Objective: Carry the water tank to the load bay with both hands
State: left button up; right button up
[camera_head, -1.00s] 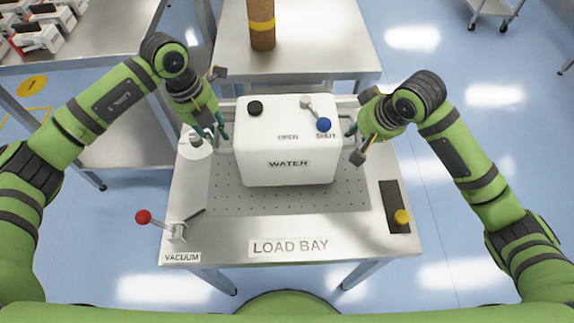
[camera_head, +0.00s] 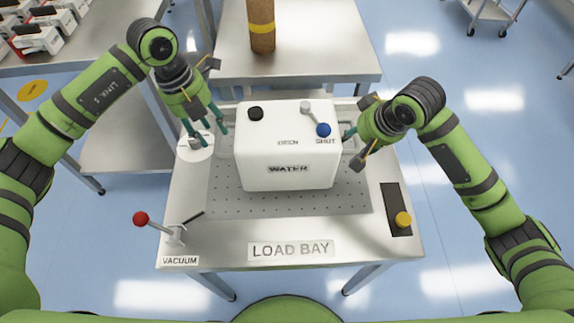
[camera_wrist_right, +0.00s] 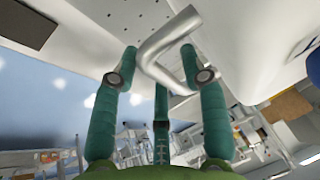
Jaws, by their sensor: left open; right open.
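The white water tank (camera_head: 287,160) stands upright on the perforated plate of the load bay (camera_head: 215,240). It has a black cap, a blue knob on a lever and a WATER label. My left gripper (camera_head: 207,137) is open and empty, just left of the tank and apart from it. My right gripper (camera_head: 350,134) is open at the tank's right side. In the right wrist view, the tank's bent metal handle (camera_wrist_right: 165,45) lies between the spread fingers of my right gripper (camera_wrist_right: 163,68). The tank's left handle is not clearly seen.
A red-knobbed vacuum lever (camera_head: 158,226) stands at the bay's front left, and a yellow knob (camera_head: 403,219) at its right edge. A white disc (camera_head: 195,147) lies below my left gripper. Behind is a metal table (camera_head: 330,55) with a brown cylinder (camera_head: 262,28).

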pick_arm(q)
notch_tip(320, 180, up, 8)
jog(key=a, duration=0.1)
jog(key=shift+a, duration=0.3)
pick_arm(e)
jog(key=v, duration=1.2)
pick_arm(q)
jog(key=shift+s, duration=0.15)
